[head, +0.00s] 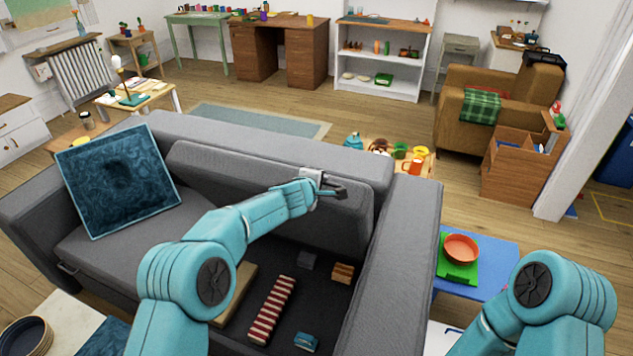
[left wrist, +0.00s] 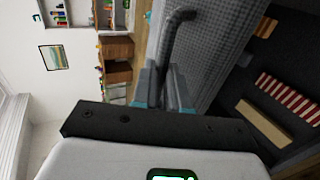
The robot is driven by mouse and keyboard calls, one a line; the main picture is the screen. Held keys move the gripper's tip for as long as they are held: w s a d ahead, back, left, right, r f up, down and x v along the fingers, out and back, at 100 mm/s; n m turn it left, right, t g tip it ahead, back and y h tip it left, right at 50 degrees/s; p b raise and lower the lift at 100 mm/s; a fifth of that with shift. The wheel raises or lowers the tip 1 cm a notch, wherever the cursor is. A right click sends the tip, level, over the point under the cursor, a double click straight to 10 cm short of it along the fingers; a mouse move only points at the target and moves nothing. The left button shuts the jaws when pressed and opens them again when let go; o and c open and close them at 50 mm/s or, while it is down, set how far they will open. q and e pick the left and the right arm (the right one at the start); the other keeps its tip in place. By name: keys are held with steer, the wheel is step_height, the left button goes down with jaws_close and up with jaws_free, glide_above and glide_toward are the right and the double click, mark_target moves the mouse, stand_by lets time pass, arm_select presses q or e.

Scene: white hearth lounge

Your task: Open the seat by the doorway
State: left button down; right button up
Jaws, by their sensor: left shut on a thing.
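The grey sofa (head: 408,260) stands in front of me. Its right-hand seat (head: 345,222) is raised and tilted up close to the backrest, and the dark storage space (head: 318,290) beneath it is exposed. My left gripper (head: 338,191) is at the raised seat's upper edge. In the left wrist view my left gripper (left wrist: 165,92) is shut on a dark bent handle (left wrist: 174,38) on the grey seat. My left arm hides part of the seat and the storage space. My right arm is at the lower right; its gripper is out of view.
The storage space holds a red-and-white striped thing (head: 272,310), a beige board (head: 236,290), a wooden piece (head: 343,272) and a teal thing (head: 305,341). A teal cushion (head: 118,180) leans at the sofa's left. A blue table (head: 492,248) with an orange bowl (head: 461,248) stands right.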

arm_select(q)
steer(key=shift+w+a+r, duration=0.1)
steer(key=shift+r, duration=0.1)
steer(key=c, duration=1.3)
jaws_free()
steer(key=shift+o, duration=0.8)
steer(key=shift+s+r, duration=0.1)
steer(key=shift+s, duration=0.2)
steer(key=shift+w, duration=0.15)
steer(key=shift+f+b, duration=0.2)
steer(key=shift+b, duration=0.2)
steer(key=b+v, duration=0.6)
steer(key=v, duration=1)
steer(key=shift+s+r, duration=0.25)
steer(key=shift+r, duration=0.1)
steer(key=shift+a, duration=0.15)
